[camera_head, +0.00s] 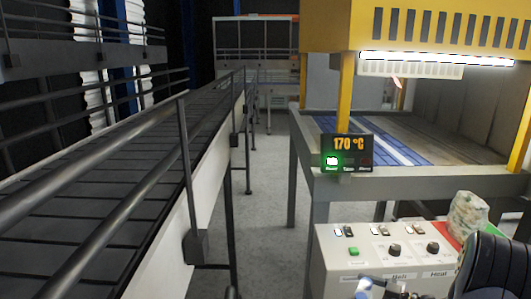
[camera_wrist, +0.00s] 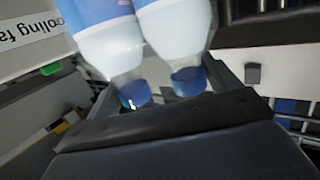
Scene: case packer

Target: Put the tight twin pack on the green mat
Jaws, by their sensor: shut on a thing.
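Two bottles side by side, the twin pack (camera_wrist: 118,45), fill the upper middle of the wrist view. They have pale bodies, blue labels and blue caps, with the caps toward my gripper (camera_wrist: 160,88). My gripper is shut on the pack near the caps; the exact contact is partly hidden. The labels run out of the top of the picture. I cannot tell how tightly the film sits.
A conveyor (camera_head: 95,190) with rails runs along the left in the head view. A yellow heat tunnel (camera_head: 440,30) with a 170 °C display (camera_head: 346,143) stands right. Before it are a control panel (camera_head: 380,245) and a crumpled clear-wrapped item (camera_head: 468,214). Grey floor (camera_head: 265,200) lies between.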

